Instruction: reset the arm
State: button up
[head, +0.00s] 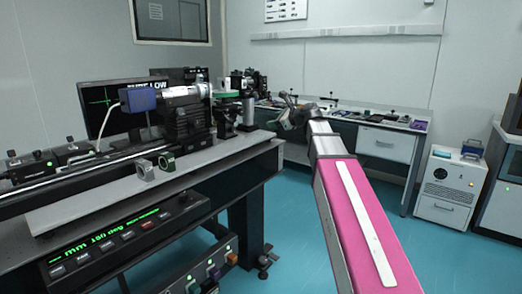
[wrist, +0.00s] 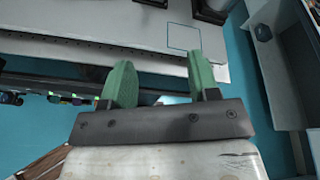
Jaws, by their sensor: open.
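My arm reaches forward from the lower right in the head view, with a pink link and a pale strip along it. My gripper (head: 292,114) is at its far end, small and dark there, in front of the back bench. In the wrist view my gripper (wrist: 156,84) shows two green fingers standing well apart with nothing between them. The white top of an optical table (wrist: 120,50) lies beyond the fingertips. I cannot tell the exact gap between the fingers and the table.
An optical table (head: 95,190) with a camera, rails and two small mounts fills the left. A control unit (head: 125,240) with green digits hangs at its front. A back bench (head: 390,143) holds small parts. A white cabinet (head: 447,187) stands at right. Blue floor (head: 300,250) is clear between.

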jog(key=s+d+f+n+g+h, duration=0.2)
jog(key=s+f+n, duration=0.1)
jog(key=f, duration=0.7)
jog(key=s+d+f+n+g+h, duration=0.1)
jog(key=s+f+n+h, duration=0.2)
jog(key=f, duration=0.7)
jog(key=s+d+f+n+g+h, duration=0.15)
jog(key=s+f+n, duration=0.25)
jog(key=f, duration=0.5)
jog(key=s+d+f+n+g+h, duration=0.2)
jog(key=s+d+f+n, duration=0.2)
jog(key=s+f, duration=0.4)
jog(key=s+d+f+n+g+h, duration=0.2)
jog(key=s+d+f+n, duration=0.2)
jog(key=s+f+n, duration=0.2)
notch_tip(320, 180, down, 4)
jog(key=shift+s+f+n+g, duration=0.25)
jog(key=shift+s+n+g, duration=0.1)
jog(key=shift+s, duration=0.6)
jog(key=shift+h, duration=0.25)
